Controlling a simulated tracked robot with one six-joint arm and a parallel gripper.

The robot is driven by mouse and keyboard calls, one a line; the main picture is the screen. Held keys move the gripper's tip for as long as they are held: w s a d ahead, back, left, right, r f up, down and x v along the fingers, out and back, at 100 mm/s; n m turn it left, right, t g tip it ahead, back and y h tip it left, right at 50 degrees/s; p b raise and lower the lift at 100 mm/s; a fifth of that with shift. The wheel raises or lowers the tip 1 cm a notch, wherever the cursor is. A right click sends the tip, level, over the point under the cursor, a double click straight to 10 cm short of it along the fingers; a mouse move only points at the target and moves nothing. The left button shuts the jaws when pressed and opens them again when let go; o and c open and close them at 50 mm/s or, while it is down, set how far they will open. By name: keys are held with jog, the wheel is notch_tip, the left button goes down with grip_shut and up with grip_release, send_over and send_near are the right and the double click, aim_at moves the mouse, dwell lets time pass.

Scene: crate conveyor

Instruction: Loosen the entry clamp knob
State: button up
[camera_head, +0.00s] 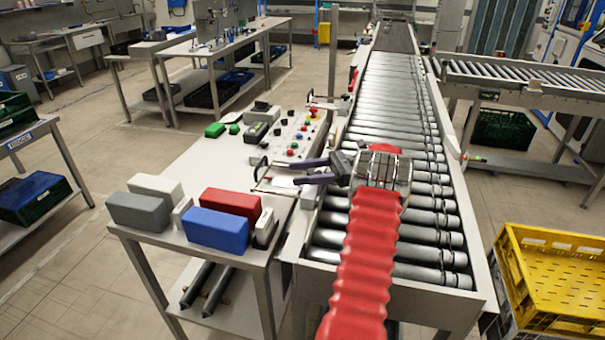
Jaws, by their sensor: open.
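My gripper (297,173) is over the near left edge of the roller conveyor, with its two dark purple fingers pointing left. The fingers are apart, with nothing seen between them. A small dark, knob-like part (262,162) on a thin bracket stands just left of the fingertips, at the edge of the white table. It may be the entry clamp knob; it is too small to tell. A gap shows between it and the fingers. My red-sleeved arm covers part of the near rollers.
The roller conveyor (395,110) runs away to the back. A control panel (300,136) with coloured buttons lies beyond the fingers. Grey, white, red and blue blocks (217,229) stand on the white table (205,165) at left. A yellow crate (560,275) is at right.

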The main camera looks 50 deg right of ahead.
notch_tip(320, 180, up, 10)
dwell(0.5)
jog(key=shift+d+f, duration=0.1)
jog(key=shift+f, duration=0.05)
jog(key=s+d+f+m+t+h, duration=0.1)
jog(key=s+d+m+t+h, duration=0.35)
jog(key=s, duration=0.55)
notch_tip(320, 180, down, 9)
jog(key=s+m+t+h, duration=0.1)
jog(key=s+m+h, duration=0.1)
jog(key=m+h, duration=0.2)
jog(key=shift+s+a+t+h, duration=0.25)
jog(key=shift+t+h, duration=0.1)
jog(key=shift+h, duration=1)
jog(key=shift+w, duration=0.2)
jog(key=w, duration=0.4)
jog(key=w+a, duration=0.1)
jog(key=w, duration=0.4)
jog(key=w+a, duration=0.1)
jog(key=w, duration=0.3)
jog(key=shift+w, duration=0.15)
